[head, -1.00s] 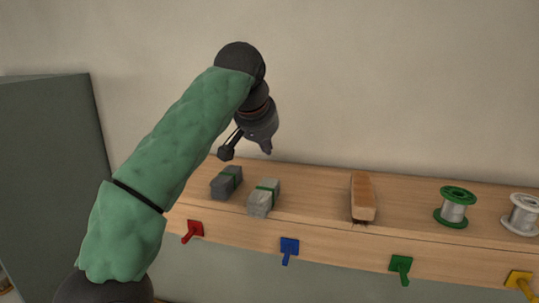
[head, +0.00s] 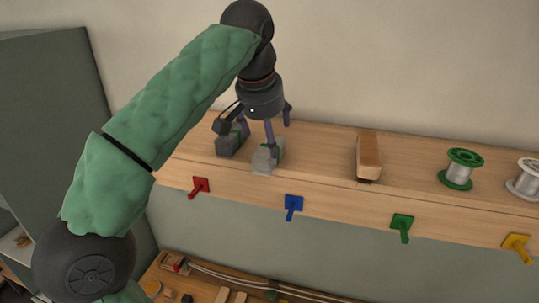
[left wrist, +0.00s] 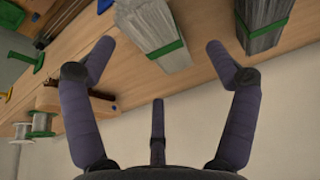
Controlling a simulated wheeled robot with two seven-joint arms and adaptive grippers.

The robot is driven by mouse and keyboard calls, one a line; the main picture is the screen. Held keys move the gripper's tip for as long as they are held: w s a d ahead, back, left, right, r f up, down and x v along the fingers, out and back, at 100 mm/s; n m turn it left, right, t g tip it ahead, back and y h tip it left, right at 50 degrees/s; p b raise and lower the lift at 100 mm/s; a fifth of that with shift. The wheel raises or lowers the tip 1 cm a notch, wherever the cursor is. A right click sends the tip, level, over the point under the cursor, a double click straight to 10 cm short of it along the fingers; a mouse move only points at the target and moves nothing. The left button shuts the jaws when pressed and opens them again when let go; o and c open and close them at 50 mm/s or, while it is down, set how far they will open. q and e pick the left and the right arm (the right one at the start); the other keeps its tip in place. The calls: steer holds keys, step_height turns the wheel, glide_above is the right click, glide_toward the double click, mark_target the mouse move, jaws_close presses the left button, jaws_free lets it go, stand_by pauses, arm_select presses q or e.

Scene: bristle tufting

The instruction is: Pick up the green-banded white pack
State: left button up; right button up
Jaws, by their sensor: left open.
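The green-banded white pack (head: 265,161) lies on the wooden shelf, pale grey-white, its band partly hidden by a finger. A darker grey pack (head: 229,146) with a green band lies to its left. My left gripper (head: 268,135) is over the packs, pointing down, its fingers spread and empty. In the left wrist view, the white pack (left wrist: 152,22) shows between and beyond the open fingertips (left wrist: 160,50), and the dark pack (left wrist: 266,18) is to the right. Whether a finger touches the white pack is unclear. My right gripper is not in view.
A wooden brush block (head: 369,156) lies to the right of the packs, then a green spool (head: 461,170) and a white spool (head: 525,180). Red, blue, green and yellow pegs line the shelf front. A lower bench (head: 200,281) holds small parts. Shelf between white pack and brush is clear.

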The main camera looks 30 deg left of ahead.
arm_select(q)
steer(key=x, duration=0.4)
steer(key=shift+w+d+f, duration=0.15)
steer(key=shift+w+f+p, duration=0.15)
steer(key=shift+f+p, duration=0.15)
steer(key=shift+f, duration=0.25)
steer(key=shift+f, duration=0.25)
steer(key=shift+c, duration=0.3)
steer(key=c, duration=1.2)
